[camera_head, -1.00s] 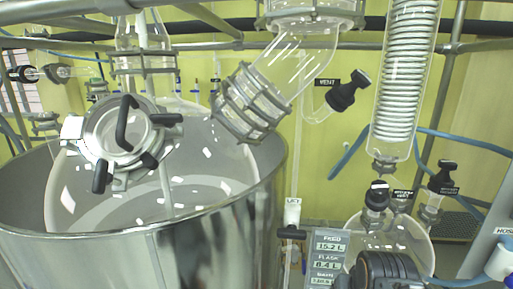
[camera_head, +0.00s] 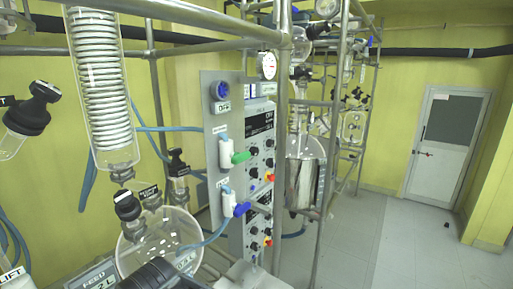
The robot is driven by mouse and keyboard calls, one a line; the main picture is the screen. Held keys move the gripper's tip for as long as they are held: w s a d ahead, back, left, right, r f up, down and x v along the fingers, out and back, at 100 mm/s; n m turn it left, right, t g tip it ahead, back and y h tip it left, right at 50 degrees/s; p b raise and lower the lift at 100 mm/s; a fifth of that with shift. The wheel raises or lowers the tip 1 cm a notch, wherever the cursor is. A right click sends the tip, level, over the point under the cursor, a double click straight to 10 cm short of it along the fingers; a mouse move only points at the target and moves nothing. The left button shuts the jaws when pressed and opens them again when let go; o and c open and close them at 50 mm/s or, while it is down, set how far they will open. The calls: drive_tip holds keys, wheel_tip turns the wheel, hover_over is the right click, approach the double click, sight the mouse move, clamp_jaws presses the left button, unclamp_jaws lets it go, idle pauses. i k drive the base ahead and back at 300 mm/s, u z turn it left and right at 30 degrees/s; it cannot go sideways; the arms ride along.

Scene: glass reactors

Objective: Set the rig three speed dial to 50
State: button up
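A grey control panel (camera_head: 214,92) stands right of the coiled glass condenser. Beside it, an upper control unit (camera_head: 259,146) has a black display, several small black dials (camera_head: 253,173) and a red and yellow button. A lower control unit (camera_head: 257,228) has similar dials and a red button, partly hidden by a blue-handled valve and hose fittings. The labels and dial marks are too small to read, so I cannot tell which dial is the rig three speed dial or its setting.
A glass condenser (camera_head: 101,80) and a round flask (camera_head: 140,240) stand at left. Metal frame poles (camera_head: 281,130) rise just right of the control units. Another glass vessel (camera_head: 304,170) stands behind them. Open grey floor (camera_head: 400,245) leads to a door (camera_head: 448,145) at right.

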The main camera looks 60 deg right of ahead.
sight(254, 151)
drive_tip(key=k, duration=0.4)
drive_tip(key=z, duration=1.5)
drive_tip(key=i, duration=0.5)
drive_tip(key=z, duration=0.05)
drive_tip(key=k, duration=0.5)
drive_tip(key=z, duration=2.1)
drive_tip(key=i, duration=1.55)
drive_tip(key=u, duration=2.45)
